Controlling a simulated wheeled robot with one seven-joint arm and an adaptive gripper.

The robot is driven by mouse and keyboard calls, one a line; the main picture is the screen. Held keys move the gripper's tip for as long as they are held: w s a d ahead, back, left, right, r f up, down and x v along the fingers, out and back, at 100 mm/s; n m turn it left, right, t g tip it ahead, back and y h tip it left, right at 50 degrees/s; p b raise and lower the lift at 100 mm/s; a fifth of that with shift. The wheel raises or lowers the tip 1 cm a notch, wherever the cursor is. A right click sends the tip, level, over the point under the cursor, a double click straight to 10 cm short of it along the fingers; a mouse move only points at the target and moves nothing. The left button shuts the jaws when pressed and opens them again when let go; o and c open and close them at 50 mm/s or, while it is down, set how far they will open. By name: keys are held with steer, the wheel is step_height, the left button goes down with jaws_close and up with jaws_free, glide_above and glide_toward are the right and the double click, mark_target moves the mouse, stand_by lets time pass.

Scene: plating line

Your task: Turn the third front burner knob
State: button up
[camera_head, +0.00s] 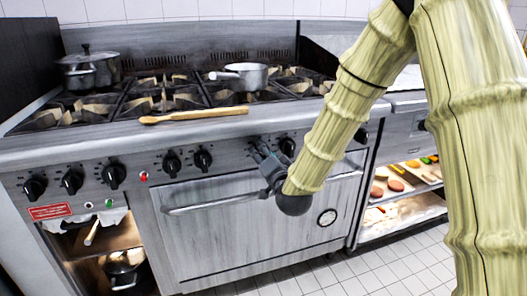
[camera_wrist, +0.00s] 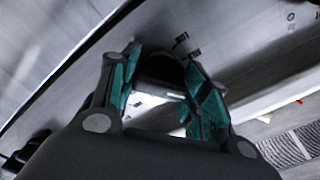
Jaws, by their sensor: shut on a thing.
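The stove (camera_head: 245,220) has a row of black burner knobs along its front panel. Knobs show at the left (camera_head: 115,175), near the middle (camera_head: 203,159) and just right of my gripper (camera_head: 287,146). My gripper (camera_head: 262,152) is at the panel, right of the middle pair. In the wrist view, my gripper's teal-padded fingers (camera_wrist: 160,62) are closed around a dark burner knob (camera_wrist: 160,72) against the metal panel. In the head view this knob is hidden behind the fingers. I cannot tell its turn angle.
The oven handle (camera_head: 215,200) runs just below my gripper. A wooden spoon (camera_head: 195,116) lies on the stove's front edge. A lidded pot (camera_head: 88,70) and a saucepan (camera_head: 240,76) stand on the burners. Shelves with food (camera_head: 395,185) are at the right.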

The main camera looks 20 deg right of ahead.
steer(key=n+p, duration=0.1)
steer(key=n, duration=0.2)
steer(key=shift+n, duration=0.4)
steer(key=shift+n+p, duration=0.75)
steer(key=shift+n, duration=1.25)
steer(key=o, duration=1)
steer(key=s, duration=1.2)
steer(key=shift+d, duration=0.2)
